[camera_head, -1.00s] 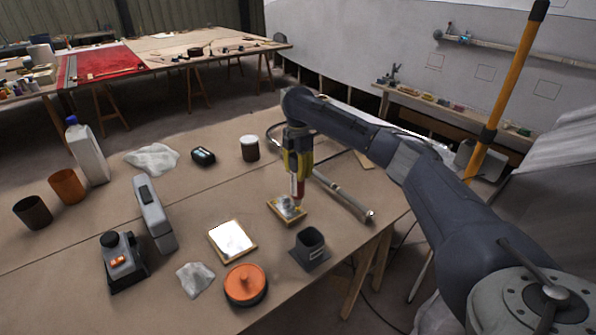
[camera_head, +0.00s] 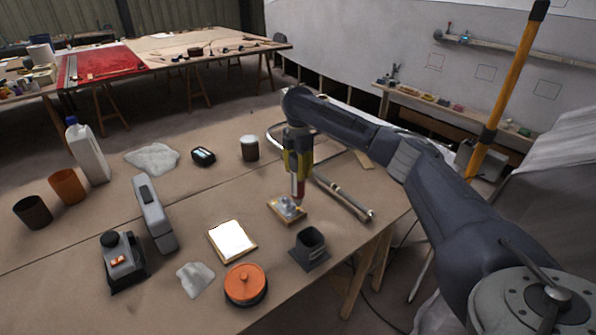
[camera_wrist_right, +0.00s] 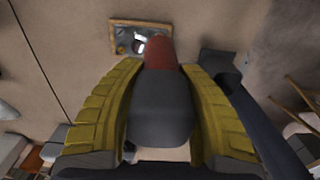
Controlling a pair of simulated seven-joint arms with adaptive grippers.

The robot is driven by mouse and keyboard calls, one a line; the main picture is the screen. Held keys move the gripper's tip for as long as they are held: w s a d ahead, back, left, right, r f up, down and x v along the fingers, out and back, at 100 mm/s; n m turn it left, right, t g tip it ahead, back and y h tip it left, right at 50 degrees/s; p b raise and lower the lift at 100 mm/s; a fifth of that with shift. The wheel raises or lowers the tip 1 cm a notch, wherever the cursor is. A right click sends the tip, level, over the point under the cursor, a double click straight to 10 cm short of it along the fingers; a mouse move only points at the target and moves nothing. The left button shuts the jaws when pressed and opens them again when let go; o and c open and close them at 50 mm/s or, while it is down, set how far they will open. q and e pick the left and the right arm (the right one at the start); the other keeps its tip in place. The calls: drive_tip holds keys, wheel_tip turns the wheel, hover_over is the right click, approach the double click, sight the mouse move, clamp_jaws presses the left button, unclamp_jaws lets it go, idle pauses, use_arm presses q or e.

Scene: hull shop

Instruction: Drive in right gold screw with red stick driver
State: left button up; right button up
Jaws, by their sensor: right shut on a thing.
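My right gripper (camera_head: 298,172) points down over the table and is shut on the red stick driver (camera_head: 298,189). In the right wrist view, the yellow fingers (camera_wrist_right: 160,110) close on both sides of the driver's dark grey handle (camera_wrist_right: 161,107), with its red part (camera_wrist_right: 159,52) beyond. The driver stands about upright over a small wood-edged plate with a metal face (camera_head: 286,210); this plate also shows in the right wrist view (camera_wrist_right: 122,38). The driver's tip and the right gold screw cannot be made out, so contact is unclear. My left gripper is out of view.
Near the plate are a dark square holder (camera_head: 310,250), a silver tube (camera_head: 343,197), a bright wood-edged panel (camera_head: 232,241) and an orange-lidded round tin (camera_head: 246,284). A white-lidded jar (camera_head: 249,148) stands behind.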

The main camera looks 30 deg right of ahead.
drive_tip(key=shift+f, duration=0.95)
idle(3.4)
drive_tip(key=shift+r, duration=0.1)
drive_tip(key=shift+r, duration=2.95)
